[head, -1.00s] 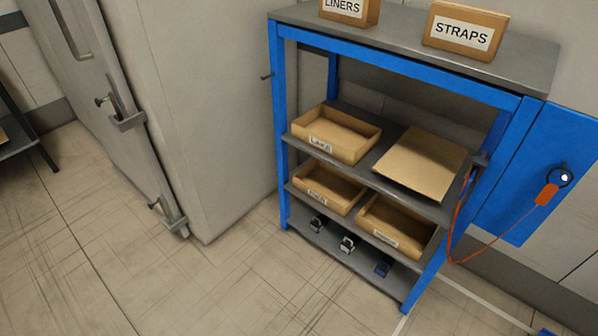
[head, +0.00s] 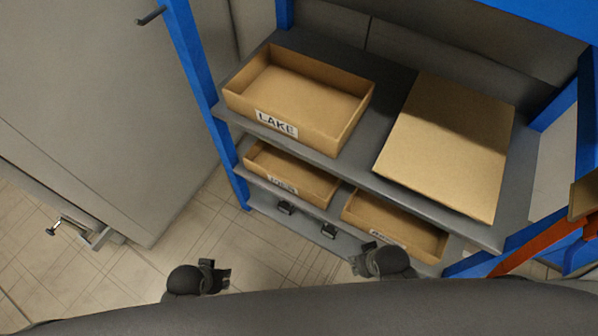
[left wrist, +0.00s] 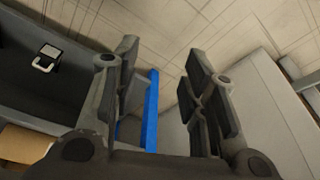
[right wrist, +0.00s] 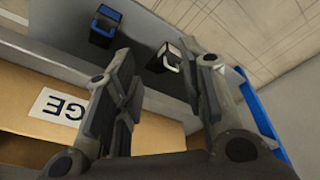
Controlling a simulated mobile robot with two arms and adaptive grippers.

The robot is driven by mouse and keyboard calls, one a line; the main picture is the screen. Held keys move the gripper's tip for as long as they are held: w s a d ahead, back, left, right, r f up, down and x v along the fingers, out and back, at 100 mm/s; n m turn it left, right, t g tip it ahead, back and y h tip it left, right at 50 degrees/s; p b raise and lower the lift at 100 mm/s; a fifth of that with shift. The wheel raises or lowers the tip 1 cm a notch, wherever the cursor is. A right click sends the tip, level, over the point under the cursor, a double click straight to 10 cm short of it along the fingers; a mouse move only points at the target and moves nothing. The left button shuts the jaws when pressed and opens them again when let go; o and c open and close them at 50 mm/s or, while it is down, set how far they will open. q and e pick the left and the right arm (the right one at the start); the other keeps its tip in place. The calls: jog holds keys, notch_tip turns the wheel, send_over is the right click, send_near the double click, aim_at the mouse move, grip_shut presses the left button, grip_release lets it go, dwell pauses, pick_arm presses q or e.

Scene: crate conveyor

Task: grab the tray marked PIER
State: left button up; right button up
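No label that I can read says PIER. On the lower shelf, a left cardboard tray (head: 318,190) has a label too blurred to read. A right cardboard tray (head: 425,240) stands beside it, its label also unreadable in the head view. A tray (right wrist: 25,85) in the right wrist view carries a partly hidden label with letters like GE. The tray marked LAKE (head: 335,135) stands on the shelf above. My left gripper (head: 222,276) is open and empty, in front of the rack and below the left tray. My right gripper (head: 360,260) is open and empty, near the right tray's front.
A flat cardboard piece (head: 445,145) lies right of LAKE on the upper shelf. Small dark items (head: 328,231) stand on the bottom shelf. Blue posts (head: 190,60) frame the rack. A large grey cabinet (head: 110,110) stands to the left.

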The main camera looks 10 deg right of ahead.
jog(key=w+a+r+n+t+y+b, duration=0.1)
jog(key=w+a+r+t+b, duration=0.1)
jog(key=w+a+r+b, duration=0.3)
jog(key=n+t+y, duration=0.4)
jog(key=n+y, duration=0.1)
jog(key=y, duration=0.2)
send_near(285, 182)
jog(key=x, duration=0.2)
jog(key=b+x, duration=0.2)
jog(key=x, duration=0.1)
jog(key=shift+w+a+r, duration=0.1)
jog(key=shift+w+a, duration=0.2)
jog(key=shift+a, duration=0.05)
jog(key=shift+w+a+f, duration=0.15)
jog(key=shift+w+f, duration=0.05)
jog(key=b+x, duration=0.1)
jog(key=x, duration=0.2)
jog(key=shift+s+f+b, duration=0.1)
jog(key=shift+b, duration=0.2)
jog(key=shift+w+a+f, duration=0.25)
jog(key=shift+w+a, duration=0.05)
jog(key=shift+w, duration=0.15)
jog(key=shift+w+a, duration=0.1)
pick_arm(q)
notch_tip(285, 182, up, 11)
jog(key=w+t, duration=0.2)
jog(key=shift+w+d+t, duration=0.25)
jog(key=shift+w+t, duration=0.05)
